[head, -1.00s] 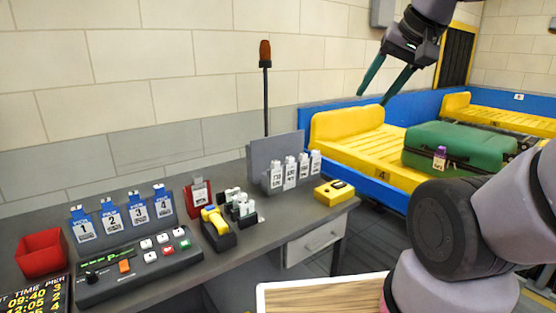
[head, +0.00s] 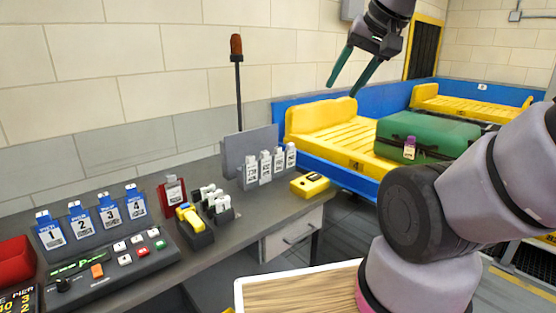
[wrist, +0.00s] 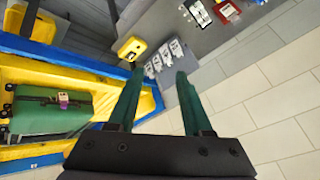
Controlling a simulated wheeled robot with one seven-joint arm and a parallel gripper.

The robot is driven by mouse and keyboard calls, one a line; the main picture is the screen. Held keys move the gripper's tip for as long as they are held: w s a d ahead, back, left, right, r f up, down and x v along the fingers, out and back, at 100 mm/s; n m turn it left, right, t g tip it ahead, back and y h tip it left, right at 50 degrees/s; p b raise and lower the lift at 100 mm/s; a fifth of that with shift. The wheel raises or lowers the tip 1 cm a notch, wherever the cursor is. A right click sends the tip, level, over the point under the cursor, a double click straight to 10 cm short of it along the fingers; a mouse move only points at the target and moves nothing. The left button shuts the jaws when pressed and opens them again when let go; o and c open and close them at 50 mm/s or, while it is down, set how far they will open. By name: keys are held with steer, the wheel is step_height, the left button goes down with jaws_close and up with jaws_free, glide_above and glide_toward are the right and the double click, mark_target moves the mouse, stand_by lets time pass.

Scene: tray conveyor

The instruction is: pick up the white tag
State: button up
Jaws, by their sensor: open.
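Several white tags (head: 265,166) with dark print hang side by side on a grey upright rack (head: 232,160) at the desk's right end. In the wrist view white tags (wrist: 154,68) show just beyond and between my fingertips. More small white tags (head: 217,200) stand in a black holder left of the rack. I cannot tell which one the task means. My gripper (head: 342,90) is open and empty, with green fingers. In the head view it is up and right of the rack, apart from the tags. It also shows in the wrist view (wrist: 160,76).
A yellow device (head: 310,184) lies right of the rack. A dark rod with a red-brown top (head: 237,75) rises behind it. The yellow conveyor (head: 325,140) with a green suitcase (head: 428,131) is at right. Blue numbered tags (head: 108,212) and a button panel (head: 108,263) are left.

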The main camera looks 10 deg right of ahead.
steer(key=o, duration=0.4)
steer(key=w+r+m+g, duration=0.1)
steer(key=w+r+m, duration=0.15)
steer(key=w, duration=0.75)
steer(key=m+g+h, duration=0.3)
steer(key=m+h, duration=0.3)
glide_above(277, 150)
steer(key=a, duration=0.2)
step_height(277, 150, down, 29)
steer(key=shift+n, duration=0.25)
steer(key=x, duration=0.5)
steer(key=shift+s+a+f, duration=0.1)
steer(key=shift+a+f, duration=0.1)
steer(key=shift+f, duration=0.15)
steer(key=shift+s+a+x, duration=0.1)
steer(key=shift+s+x, duration=0.05)
steer(key=shift+x, duration=1.1)
steer(key=shift+s+a+x, duration=0.1)
steer(key=shift+x, duration=1.2)
